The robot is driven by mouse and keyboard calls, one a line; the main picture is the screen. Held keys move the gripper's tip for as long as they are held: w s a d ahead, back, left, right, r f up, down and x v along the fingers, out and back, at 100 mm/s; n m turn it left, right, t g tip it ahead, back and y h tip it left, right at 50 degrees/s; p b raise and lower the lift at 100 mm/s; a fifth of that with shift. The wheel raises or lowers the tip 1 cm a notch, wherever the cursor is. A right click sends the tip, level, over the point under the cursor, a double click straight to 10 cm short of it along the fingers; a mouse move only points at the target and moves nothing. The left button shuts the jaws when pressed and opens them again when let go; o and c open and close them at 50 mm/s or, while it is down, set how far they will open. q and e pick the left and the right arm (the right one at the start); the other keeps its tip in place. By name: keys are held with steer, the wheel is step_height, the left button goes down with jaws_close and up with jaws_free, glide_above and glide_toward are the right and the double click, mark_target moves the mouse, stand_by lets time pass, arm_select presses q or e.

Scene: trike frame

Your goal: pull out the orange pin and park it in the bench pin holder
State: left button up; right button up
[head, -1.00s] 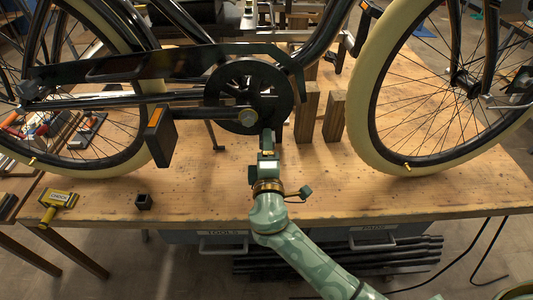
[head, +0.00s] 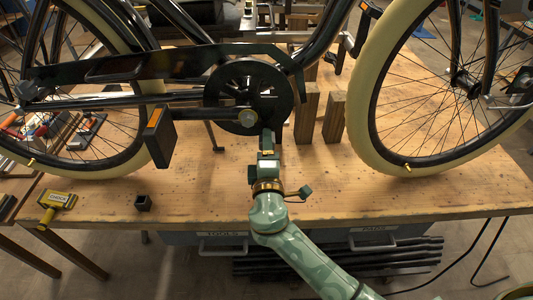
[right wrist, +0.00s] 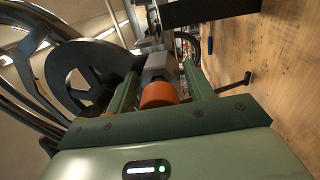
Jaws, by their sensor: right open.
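The orange pin (right wrist: 158,95) shows in the right wrist view as a round orange end, in front of a grey block (right wrist: 158,67) near the crank. My right gripper (right wrist: 160,78) is open, with one green finger on each side of the pin; I cannot tell whether they touch it. In the head view my right gripper (head: 267,141) is just below the chainring and hides the pin. A small dark square block with an open top, which looks like the bench pin holder (head: 143,203), stands near the bench's front edge at left. My left gripper is not in view.
The bike's chainring (head: 248,96) and pedal (head: 158,136) are close to the right gripper. Wooden blocks (head: 334,117) stand behind it on the bench (head: 215,195). A yellow tool (head: 56,203) lies at the front left. The bench front is mostly clear.

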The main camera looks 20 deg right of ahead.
stand_by(0.6)
steer(key=c, duration=0.7)
steer(key=o, duration=1.1)
steer(key=shift+o, duration=0.2)
steer(key=shift+s, duration=0.1)
steer(key=b+v, duration=0.1)
steer(key=v, duration=1.5)
steer(key=shift+a+f, duration=0.1)
